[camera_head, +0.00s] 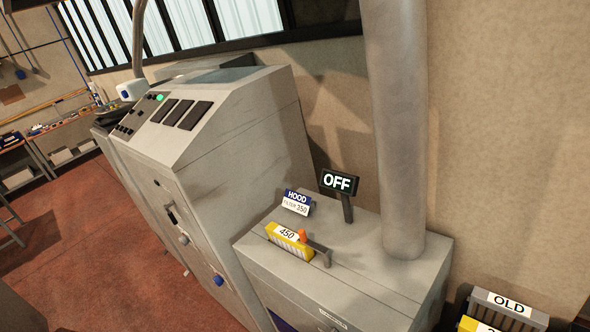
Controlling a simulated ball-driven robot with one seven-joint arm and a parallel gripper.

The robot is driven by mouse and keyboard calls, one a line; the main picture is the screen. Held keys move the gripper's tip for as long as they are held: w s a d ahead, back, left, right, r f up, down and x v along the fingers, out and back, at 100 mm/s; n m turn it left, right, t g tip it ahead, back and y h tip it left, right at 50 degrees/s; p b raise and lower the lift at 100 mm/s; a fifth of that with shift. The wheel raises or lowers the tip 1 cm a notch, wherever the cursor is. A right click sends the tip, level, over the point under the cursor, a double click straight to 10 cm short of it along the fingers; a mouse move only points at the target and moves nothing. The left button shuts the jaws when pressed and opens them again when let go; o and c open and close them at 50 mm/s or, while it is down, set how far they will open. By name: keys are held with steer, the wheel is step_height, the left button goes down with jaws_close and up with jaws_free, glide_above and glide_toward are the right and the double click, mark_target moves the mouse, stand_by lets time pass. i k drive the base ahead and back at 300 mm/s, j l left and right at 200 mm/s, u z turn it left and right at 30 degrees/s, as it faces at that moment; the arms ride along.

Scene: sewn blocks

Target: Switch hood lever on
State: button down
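The hood is a grey metal cabinet (356,276) with a thick vertical duct (397,120) rising from its top. A small lever (318,247) with an orange end (303,235) is on the cabinet top, beside a yellow block labelled 450 (289,242). The lever lies low, its orange end close to the block; I cannot tell if they touch. A black sign (339,182) on a short post behind it reads OFF. A blue and white label (297,202) reads HOOD, with smaller text and 350. My gripper is not in view.
A larger grey machine (215,140) with a control panel and a green light stands left of the hood. A grey bin marked OLD (508,306) is at the lower right. Red floor (90,245) is open at the left, with workbenches (60,133) beyond.

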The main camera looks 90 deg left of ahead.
mark_target(171, 214)
steer(key=u, duration=3.25)
steer(key=i+j, duration=0.25)
steer(key=i, duration=0.25)
steer(key=i+j+u, duration=0.15)
steer(key=i, duration=0.35)
steer(key=i+j, duration=0.3)
steer(key=i, duration=0.25)
steer(key=i+j+u, duration=0.1)
steer(key=i, duration=0.4)
steer(key=j, duration=0.1)
